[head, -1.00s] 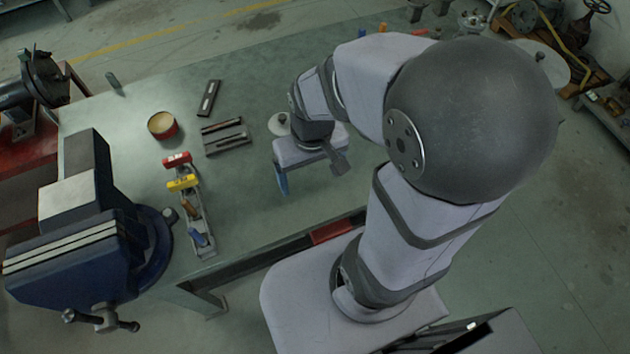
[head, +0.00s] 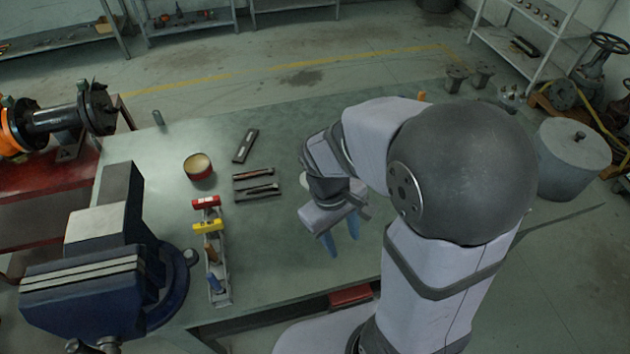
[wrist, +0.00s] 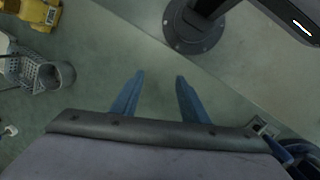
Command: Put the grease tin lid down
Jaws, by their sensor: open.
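The grease tin (head: 198,168) is a red, open-topped tin with tan grease showing, standing on the green bench. The lid is a pale disc, and only a sliver of the lid (head: 304,179) shows at the left edge of my wrist in the head view. It appears to lie on the bench; my arm hides the rest. My gripper (head: 342,243) is open, its two blue fingers pointing down, nearer the front bench edge than the lid. In the wrist view my gripper (wrist: 159,77) has its fingers apart with nothing between them. The lid is not seen there.
A blue vise (head: 100,262) stands at the bench's left front.

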